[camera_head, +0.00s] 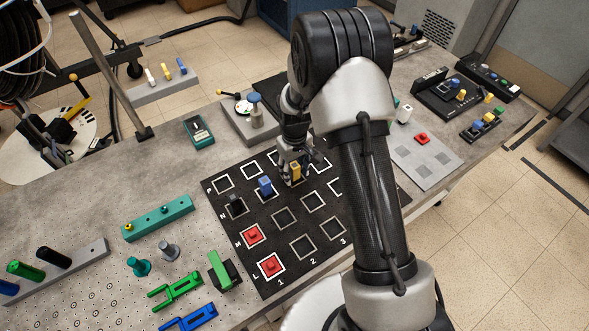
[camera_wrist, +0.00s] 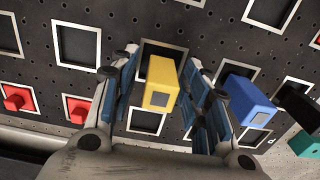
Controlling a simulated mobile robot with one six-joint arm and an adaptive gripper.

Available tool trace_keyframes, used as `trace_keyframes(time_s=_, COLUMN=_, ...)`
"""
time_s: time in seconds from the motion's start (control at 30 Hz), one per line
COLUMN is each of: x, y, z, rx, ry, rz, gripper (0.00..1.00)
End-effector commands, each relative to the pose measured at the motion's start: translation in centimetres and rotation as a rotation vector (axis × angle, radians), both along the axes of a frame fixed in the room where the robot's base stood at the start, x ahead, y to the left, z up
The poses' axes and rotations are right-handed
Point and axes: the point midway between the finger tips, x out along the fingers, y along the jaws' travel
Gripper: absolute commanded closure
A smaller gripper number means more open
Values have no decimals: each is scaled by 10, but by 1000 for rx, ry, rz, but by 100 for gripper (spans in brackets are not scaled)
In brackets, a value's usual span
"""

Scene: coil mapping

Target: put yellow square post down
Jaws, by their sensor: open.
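The yellow square post (camera_wrist: 161,75) stands upright on the black mat (camera_head: 258,208), apparently in the white-framed square of row N, column 3. In the head view it shows partly (camera_head: 296,172) under my gripper (camera_head: 298,163). My gripper is open, its two blue-padded fingers standing on either side of the post in the wrist view (camera_wrist: 162,70), with a visible gap on each side. A blue square post (camera_wrist: 248,100) stands in the neighbouring square, close outside one finger; it also shows in the head view (camera_head: 265,187).
Two red pieces (camera_head: 252,235) sit in column 1, with a black post (camera_head: 236,206) beyond them. Several framed squares around column 2 are bare. My arm hides the mat's right part. A teal block (camera_head: 158,217) and a green clamp (camera_head: 176,291) lie to the left.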

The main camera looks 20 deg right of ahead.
Motion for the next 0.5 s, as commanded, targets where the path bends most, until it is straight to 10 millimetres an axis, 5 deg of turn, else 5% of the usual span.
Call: trace_keyframes(time_s=0.5, x=1, y=0, z=100, rx=0, ry=-2, rz=0, gripper=57)
